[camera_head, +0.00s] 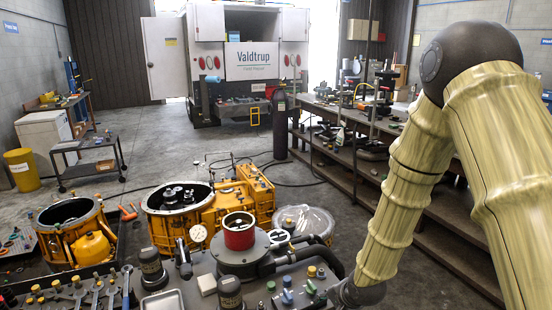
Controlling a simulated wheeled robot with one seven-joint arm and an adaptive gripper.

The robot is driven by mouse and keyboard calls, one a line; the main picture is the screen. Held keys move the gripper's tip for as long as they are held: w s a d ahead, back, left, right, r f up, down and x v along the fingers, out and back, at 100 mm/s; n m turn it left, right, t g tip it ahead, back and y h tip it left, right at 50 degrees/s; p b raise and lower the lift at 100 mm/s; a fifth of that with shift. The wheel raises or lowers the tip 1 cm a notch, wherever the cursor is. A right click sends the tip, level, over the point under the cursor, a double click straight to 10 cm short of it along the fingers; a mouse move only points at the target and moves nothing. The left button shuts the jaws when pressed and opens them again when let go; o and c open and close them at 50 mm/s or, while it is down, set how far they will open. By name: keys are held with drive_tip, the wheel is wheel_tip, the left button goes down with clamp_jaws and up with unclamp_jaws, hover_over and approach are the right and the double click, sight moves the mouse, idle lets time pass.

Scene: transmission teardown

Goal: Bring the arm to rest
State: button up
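My arm fills the right side of the head view. It has pale yellow, ringed links and a dark rounded elbow held high at the upper right. The forward link slants down and left to a dark wrist joint at the bottom edge, over the right end of the workbench (200,265). My gripper lies below the frame's edge, so neither its fingers nor anything in them shows.
The bench bears a red-topped cylinder (239,231), dark jars (151,266), a gauge (198,233) and several wrenches (97,292). Beyond it stand yellow transmission housings (178,212). Stepped shelving (430,225) runs along the right. Open floor (150,135) lies behind, before a trailer (245,75).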

drive_tip(key=s+d+f+n+g+h+b, duration=0.1)
drive_tip(key=s+d+f+n, duration=0.1)
drive_tip(key=s+f, duration=0.6)
drive_tip(key=s+d+f+n+g+b, duration=0.1)
drive_tip(key=s+d+f+n+g, duration=0.1)
drive_tip(key=s+f+n, duration=0.3)
drive_tip(key=s+d+f+n+g+h+b, duration=0.1)
drive_tip(key=s+d+f+n+g, duration=0.1)
drive_tip(key=s+f, duration=1)
drive_tip(key=s+d+n, duration=0.1)
drive_tip(key=s, duration=1)
drive_tip(key=shift+s+d+f+n+h+b, duration=0.2)
drive_tip(key=shift+s+n+h+b, duration=0.1)
drive_tip(key=shift+n+b, duration=0.1)
drive_tip(key=shift+c, duration=0.3)
